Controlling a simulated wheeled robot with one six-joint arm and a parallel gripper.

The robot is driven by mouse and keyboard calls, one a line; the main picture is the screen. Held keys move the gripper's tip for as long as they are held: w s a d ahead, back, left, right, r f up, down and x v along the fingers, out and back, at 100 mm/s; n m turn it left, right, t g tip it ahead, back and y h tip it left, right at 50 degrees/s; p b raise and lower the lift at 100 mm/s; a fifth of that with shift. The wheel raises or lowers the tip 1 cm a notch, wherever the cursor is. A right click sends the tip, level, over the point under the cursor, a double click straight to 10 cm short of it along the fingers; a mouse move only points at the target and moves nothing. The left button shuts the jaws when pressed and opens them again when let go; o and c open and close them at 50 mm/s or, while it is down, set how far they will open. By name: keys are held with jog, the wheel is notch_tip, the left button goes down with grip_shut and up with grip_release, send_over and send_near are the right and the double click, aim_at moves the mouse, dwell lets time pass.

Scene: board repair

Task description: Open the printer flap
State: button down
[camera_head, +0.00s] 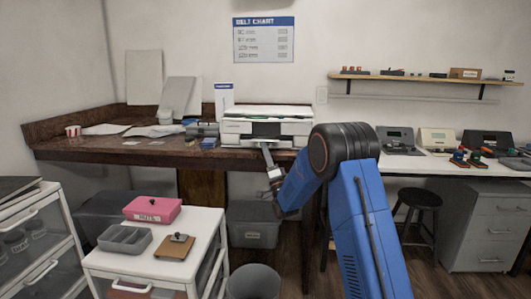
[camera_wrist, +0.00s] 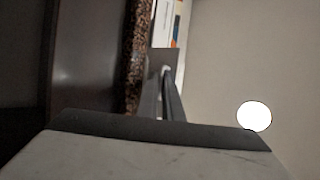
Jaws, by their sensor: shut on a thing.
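My gripper (camera_head: 265,148) reaches up from below to the printer's lower front, at the bench's front edge. In the wrist view, my gripper's fingers (camera_wrist: 167,75) are close together at a small grey piece, which I take to be the edge of the printer flap. The fingers are shut on it. The flap's angle is too small and partly hidden to tell.
The speckled bench edge (camera_wrist: 134,60) runs close beside my fingers. A white drawer cart (camera_head: 205,222) with a pink parts box (camera_head: 153,208) stands at the lower left. A grey bin (camera_head: 254,283) and a black stool (camera_head: 423,198) stand on the floor.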

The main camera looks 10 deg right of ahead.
jog(key=shift+s, duration=0.1)
jog(key=c, duration=1.9)
grip_release()
jog(key=shift+s+r, duration=0.1)
